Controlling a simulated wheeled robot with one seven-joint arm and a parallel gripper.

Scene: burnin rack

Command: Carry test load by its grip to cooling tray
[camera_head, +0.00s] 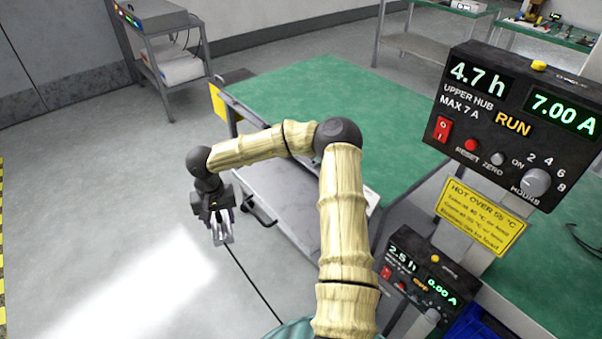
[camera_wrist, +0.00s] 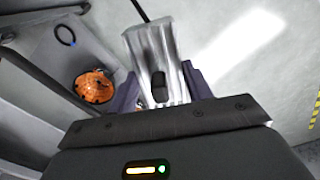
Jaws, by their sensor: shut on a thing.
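My gripper (camera_head: 221,222) hangs over open floor left of the green bench and is shut on a silver, ribbed metal block, which looks like the test load (camera_head: 224,238). In the wrist view my gripper (camera_wrist: 160,88) has one finger on each side of the test load (camera_wrist: 147,52). A dark oblong part, perhaps its grip, shows on the block's near face. A black cable (camera_head: 251,281) runs from the block down across the floor. I cannot tell which surface is the cooling tray.
The green bench (camera_head: 300,95) has a grey shelf or cart (camera_head: 300,205) at its near side. Control boxes (camera_head: 515,120) stand right. Floor (camera_head: 90,190) at left is clear.

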